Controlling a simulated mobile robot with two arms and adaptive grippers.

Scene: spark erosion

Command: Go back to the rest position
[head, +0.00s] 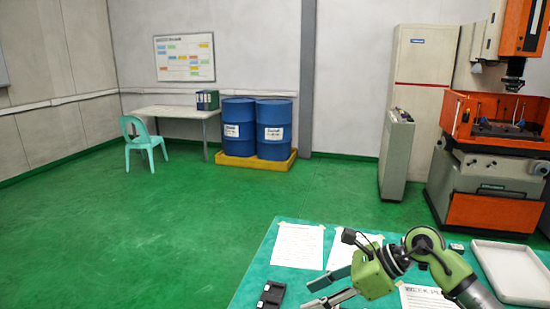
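My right gripper (312,296) is at the bottom of the head view, above the teal-topped table (262,262). Its green arm comes in from the lower right, and the fingers point left. The two fingers are apart with nothing between them. My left gripper is not in view.
On the table are a paper sheet (299,246), another sheet partly behind my arm, a black item (271,295) and a white tray (513,275). Beyond are an orange machine (495,212), blue drums (274,133), a desk (170,112) and a chair (143,142). Green floor (120,235) is clear at left.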

